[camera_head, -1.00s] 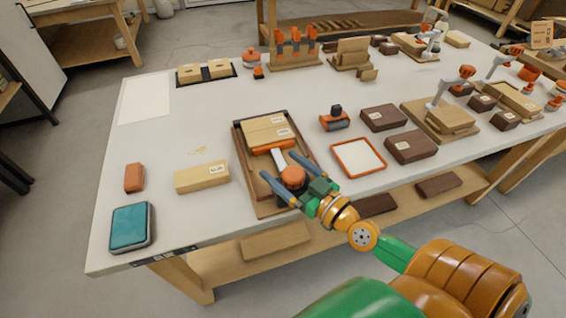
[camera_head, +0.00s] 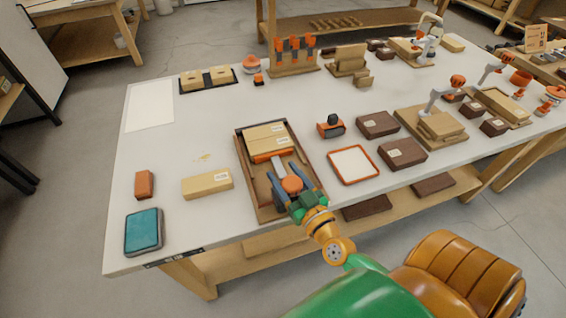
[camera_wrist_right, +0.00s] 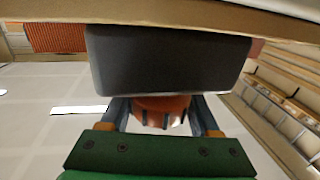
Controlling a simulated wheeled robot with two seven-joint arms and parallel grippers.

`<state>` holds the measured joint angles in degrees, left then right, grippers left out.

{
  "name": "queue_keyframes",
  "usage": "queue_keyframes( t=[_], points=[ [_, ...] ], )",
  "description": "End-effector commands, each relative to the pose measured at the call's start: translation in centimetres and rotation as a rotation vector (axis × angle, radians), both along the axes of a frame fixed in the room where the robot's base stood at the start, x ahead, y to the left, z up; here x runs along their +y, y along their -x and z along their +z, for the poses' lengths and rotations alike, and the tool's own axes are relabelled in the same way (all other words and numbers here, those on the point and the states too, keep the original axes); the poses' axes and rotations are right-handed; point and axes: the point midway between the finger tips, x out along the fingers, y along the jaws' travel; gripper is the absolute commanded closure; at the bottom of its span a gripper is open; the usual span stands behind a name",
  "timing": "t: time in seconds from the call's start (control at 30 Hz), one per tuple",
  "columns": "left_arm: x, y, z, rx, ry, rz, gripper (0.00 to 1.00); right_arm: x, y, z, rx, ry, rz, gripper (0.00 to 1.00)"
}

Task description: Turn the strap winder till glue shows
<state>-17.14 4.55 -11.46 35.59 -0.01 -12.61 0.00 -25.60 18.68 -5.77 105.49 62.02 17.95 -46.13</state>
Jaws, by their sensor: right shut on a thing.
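The strap winder's round orange knob (camera_head: 292,184) is at the near end of a brown tray (camera_head: 250,190), with a pale grey strap or arm (camera_head: 277,166) running from it toward cardboard-coloured boxes (camera_head: 268,138). My right gripper (camera_head: 289,188) is shut on the knob, one blue-grey finger on each side. In the right wrist view the orange knob (camera_wrist_right: 162,104) sits between the fingers, partly hidden behind a dark grey block (camera_wrist_right: 165,60) and my green palm. I cannot make out glue on the winder. My left gripper is not in view.
A tan box (camera_head: 207,184), an orange block (camera_head: 144,184) and a teal pad (camera_head: 144,231) lie left of the tray. An orange-framed white panel (camera_head: 353,164) and dark brown boxes (camera_head: 403,153) lie right of it.

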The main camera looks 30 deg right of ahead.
Motion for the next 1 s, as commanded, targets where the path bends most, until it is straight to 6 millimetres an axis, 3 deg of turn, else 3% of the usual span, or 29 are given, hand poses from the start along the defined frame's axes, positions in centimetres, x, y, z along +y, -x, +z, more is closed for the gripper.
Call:
queue_keyframes(
  t=[0.03,0.13,0.3,0.6,0.63,0.73,1.0],
  points=[
    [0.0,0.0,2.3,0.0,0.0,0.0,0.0,-0.1,0.0,1.3,0.002,-0.009,-0.056,0.93],
    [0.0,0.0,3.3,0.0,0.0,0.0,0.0,-0.4,0.0,0.8,0.001,-0.006,-0.154,0.93],
    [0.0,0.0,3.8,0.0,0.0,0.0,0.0,-0.6,0.1,0.3,-0.002,-0.002,-0.244,0.93],
    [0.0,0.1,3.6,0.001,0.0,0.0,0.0,-0.7,0.1,0.1,-0.003,0.0,-0.253,0.93],
    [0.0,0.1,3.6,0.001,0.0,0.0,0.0,-0.7,0.1,0.1,-0.003,0.0,-0.253,0.35],
    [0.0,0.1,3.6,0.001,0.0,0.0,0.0,-0.7,0.1,0.1,-0.002,0.0,-0.252,0.08],
    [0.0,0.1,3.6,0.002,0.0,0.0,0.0,-0.7,0.2,0.0,-0.001,0.0,-0.251,0.07]
  ],
)
